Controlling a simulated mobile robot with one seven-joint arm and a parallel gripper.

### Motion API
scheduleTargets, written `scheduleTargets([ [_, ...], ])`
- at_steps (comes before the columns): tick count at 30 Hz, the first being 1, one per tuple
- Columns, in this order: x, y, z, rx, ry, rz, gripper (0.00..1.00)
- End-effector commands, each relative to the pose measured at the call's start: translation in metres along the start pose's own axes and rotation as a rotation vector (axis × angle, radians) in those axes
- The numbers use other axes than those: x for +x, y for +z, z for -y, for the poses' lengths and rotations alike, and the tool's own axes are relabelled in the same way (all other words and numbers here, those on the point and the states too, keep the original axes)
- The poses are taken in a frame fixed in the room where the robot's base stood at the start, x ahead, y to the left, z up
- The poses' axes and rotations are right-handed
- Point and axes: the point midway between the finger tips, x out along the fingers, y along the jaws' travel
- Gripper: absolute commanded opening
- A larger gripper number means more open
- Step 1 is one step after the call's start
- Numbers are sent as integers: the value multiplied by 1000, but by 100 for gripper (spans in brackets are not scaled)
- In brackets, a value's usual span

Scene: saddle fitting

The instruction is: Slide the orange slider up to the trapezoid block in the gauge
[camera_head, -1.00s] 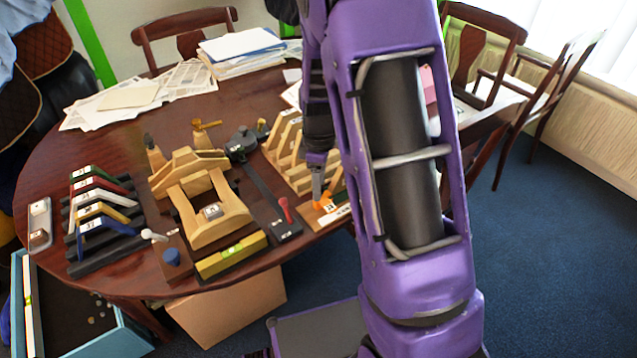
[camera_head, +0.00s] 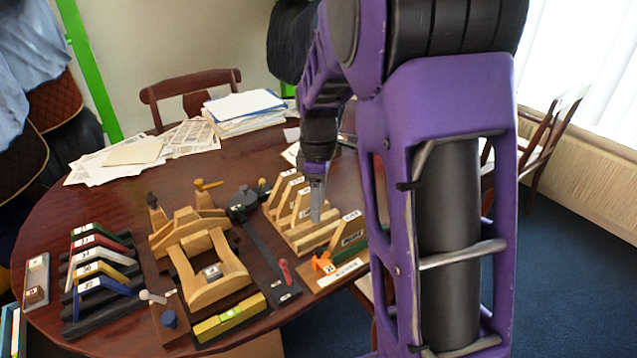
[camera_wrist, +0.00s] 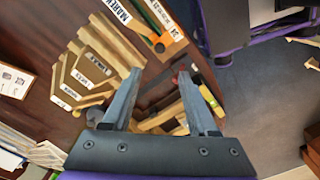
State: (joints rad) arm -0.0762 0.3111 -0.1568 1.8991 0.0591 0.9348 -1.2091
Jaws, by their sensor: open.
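The orange slider (camera_head: 322,263) sits at the left part of the wooden gauge (camera_head: 320,283), near the table's right front edge. It also shows in the wrist view as a small orange piece (camera_wrist: 160,46). A pale wooden block with a dark green marking (camera_head: 352,241) stands behind the gauge's white label strip. I cannot tell whether it is the trapezoid block or whether the slider touches it. My gripper (camera_head: 317,218) is above the right side of the wooden racks, behind and above the slider. In the wrist view my gripper (camera_wrist: 158,88) has its fingers apart, with nothing between them.
Labelled wooden racks (camera_head: 282,192) stand left of the gripper. A dark bar with a red knob (camera_head: 284,271) lies left of the gauge. A wooden saddle fixture (camera_head: 215,282) and a rack of coloured pieces (camera_head: 98,262) stand further left. Papers (camera_head: 140,152) lie at the back.

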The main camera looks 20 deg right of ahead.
Motion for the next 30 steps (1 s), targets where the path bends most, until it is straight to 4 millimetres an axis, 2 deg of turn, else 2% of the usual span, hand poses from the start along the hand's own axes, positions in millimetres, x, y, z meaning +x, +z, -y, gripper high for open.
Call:
scheduleTargets([
  [1,-12,0,-1,0,4,-2,59],
  [3,-23,0,-1,1,3,-2,59],
  [7,-36,0,0,1,2,-1,59],
  [18,-42,0,0,1,0,0,59],
  [23,-34,-12,4,-39,-9,47,32],
  [28,-4,-54,17,-186,-3,207,2],
  [30,7,-71,22,-241,14,256,0],
])
